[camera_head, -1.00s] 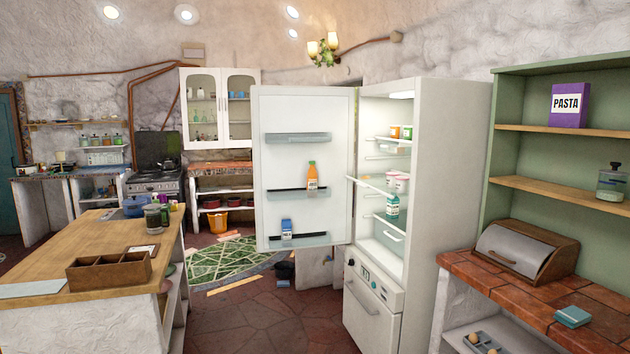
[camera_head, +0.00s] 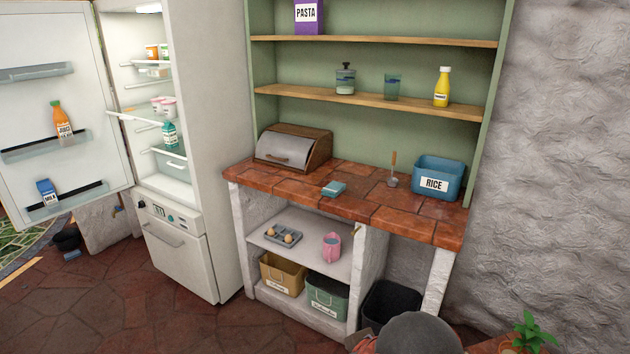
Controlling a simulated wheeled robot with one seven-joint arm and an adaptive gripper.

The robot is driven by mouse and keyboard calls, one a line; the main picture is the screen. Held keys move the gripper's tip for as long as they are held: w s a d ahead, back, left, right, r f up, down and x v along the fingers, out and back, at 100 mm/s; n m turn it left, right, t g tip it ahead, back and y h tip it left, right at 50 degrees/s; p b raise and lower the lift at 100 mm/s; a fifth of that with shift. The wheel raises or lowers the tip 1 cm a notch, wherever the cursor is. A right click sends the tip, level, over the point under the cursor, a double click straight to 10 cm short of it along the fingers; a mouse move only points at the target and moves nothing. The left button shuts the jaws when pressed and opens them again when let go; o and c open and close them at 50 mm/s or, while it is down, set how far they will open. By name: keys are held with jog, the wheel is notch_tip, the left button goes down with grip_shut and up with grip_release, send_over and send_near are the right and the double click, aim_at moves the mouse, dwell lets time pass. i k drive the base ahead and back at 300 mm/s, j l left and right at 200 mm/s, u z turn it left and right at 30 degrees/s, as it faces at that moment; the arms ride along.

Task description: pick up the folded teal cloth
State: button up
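The folded teal cloth (camera_head: 334,188) is a small flat block on the red-tiled counter (camera_head: 398,220). It lies near the counter's front edge, in front and to the right of the bread box. Nothing covers it. My gripper is not in view.
A wooden bread box (camera_head: 292,149), an upright-handled tool (camera_head: 392,176) and a blue RICE bin (camera_head: 438,178) stand on the counter. Shelves (camera_head: 370,97) hang above. The open fridge (camera_head: 185,130) is at left. A dark grey rounded shape (camera_head: 418,334), unclear, fills the bottom edge.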

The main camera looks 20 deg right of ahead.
aim_at(333, 188)
jog(key=i+l+z, duration=0.35)
jog(key=i, duration=0.75)
jog(key=i+j+z, duration=0.15)
jog(key=i+z, duration=0.2)
jog(key=i, duration=0.7)
